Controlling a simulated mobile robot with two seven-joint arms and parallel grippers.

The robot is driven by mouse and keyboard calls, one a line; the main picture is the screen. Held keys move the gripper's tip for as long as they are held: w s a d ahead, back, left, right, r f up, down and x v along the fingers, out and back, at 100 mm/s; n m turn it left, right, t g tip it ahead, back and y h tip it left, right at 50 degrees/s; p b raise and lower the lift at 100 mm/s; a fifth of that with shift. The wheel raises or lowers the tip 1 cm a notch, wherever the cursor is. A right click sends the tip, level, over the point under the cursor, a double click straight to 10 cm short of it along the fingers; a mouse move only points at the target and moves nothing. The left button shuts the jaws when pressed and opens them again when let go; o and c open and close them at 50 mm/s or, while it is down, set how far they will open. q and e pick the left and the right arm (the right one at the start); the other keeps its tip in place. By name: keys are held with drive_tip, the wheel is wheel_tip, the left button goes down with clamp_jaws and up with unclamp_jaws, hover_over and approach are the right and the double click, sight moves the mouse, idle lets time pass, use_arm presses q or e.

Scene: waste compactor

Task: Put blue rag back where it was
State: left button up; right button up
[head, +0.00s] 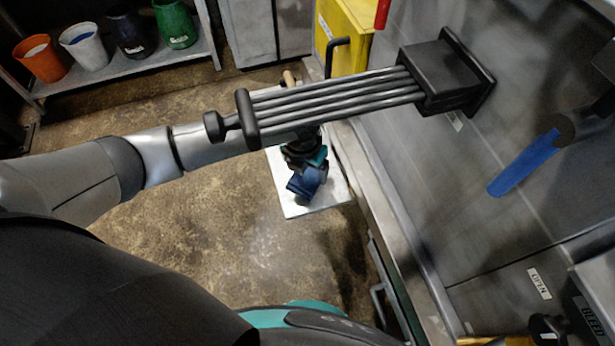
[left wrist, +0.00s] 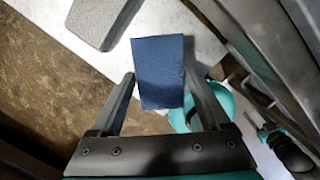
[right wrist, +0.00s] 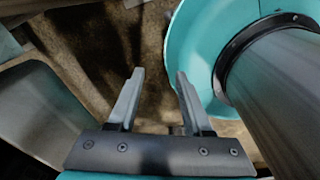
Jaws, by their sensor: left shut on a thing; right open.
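The blue rag (head: 306,183) hangs in my left gripper (head: 308,170), above a pale flat panel (head: 295,209). In the left wrist view the rag (left wrist: 158,65) is a folded dark blue rectangle between the two fingers of the left gripper (left wrist: 160,78). Its far end sticks out past the fingertips. In the head view a barred handle passes in front of my left forearm and hides part of it. My right gripper (right wrist: 159,74) shows only in the right wrist view, open and empty above the brown floor.
The barred handle (head: 335,97) juts from the grey machine wall (head: 430,180). A blue lever (head: 525,161) is on that wall. A yellow cabinet (head: 349,35) stands behind. A shelf (head: 130,72) at upper left holds several buckets. A grey block (left wrist: 103,20) lies near the rag.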

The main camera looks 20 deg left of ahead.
sight(307, 174)
use_arm(q)
wheel_tip(307, 174, down, 3)
drive_tip(key=shift+f+b, duration=0.2)
drive_tip(key=shift+b, duration=0.25)
drive_tip(key=shift+r, duration=0.1)
drive_tip(key=o, duration=1.2)
drive_tip(key=shift+c, duration=0.2)
drive_tip(key=r+p, duration=0.1)
drive_tip(key=r, duration=0.4)
drive_tip(key=s+r+p, duration=0.1)
drive_tip(key=r, duration=0.1)
drive_tip(key=shift+r+p, duration=0.2)
drive_tip(key=shift+p, duration=0.15)
